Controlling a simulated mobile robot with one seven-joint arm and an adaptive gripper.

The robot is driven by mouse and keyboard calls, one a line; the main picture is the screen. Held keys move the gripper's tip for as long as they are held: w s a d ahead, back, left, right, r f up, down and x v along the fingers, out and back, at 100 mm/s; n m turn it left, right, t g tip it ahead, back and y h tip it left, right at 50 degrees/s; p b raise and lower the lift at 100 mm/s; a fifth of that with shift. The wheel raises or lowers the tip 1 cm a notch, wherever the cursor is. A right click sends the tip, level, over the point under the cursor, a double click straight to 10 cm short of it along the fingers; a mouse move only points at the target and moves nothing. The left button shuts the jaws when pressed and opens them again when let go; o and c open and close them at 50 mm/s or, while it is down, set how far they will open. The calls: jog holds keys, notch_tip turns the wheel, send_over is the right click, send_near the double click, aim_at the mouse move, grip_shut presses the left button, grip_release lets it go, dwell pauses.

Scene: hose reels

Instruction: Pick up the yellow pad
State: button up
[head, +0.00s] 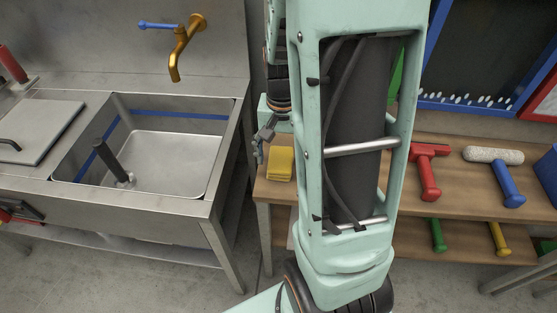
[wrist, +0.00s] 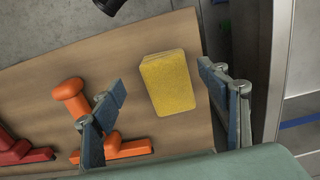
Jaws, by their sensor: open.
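The yellow pad (head: 280,164) lies flat near the left end of the wooden table (head: 275,192), beside my arm. In the wrist view the yellow pad (wrist: 168,83) lies on the wood between the lines of my two fingers, a little beyond the fingertips. My gripper (wrist: 158,82) is open and empty, with the pad apart from both fingers. In the head view my gripper (head: 262,142) shows only in part, just above and left of the pad; my arm hides the rest.
An orange tool (wrist: 72,97) lies by my left finger in the wrist view, with a red tool (wrist: 22,150) beyond it. Red (head: 429,172) and blue-handled (head: 507,184) tools lie on the table's right. A metal sink (head: 165,160) stands left, across a gap.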

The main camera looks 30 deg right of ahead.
aim_at(279, 167)
jog(key=shift+w+a+f, duration=0.1)
jog(key=shift+w+f, duration=0.05)
jog(key=shift+f, duration=1.15)
jog(key=shift+w+a+f, duration=0.1)
jog(key=shift+f, duration=1.2)
jog(key=c, duration=1.2)
jog(key=shift+r, duration=0.1)
jog(key=shift+c, duration=0.2)
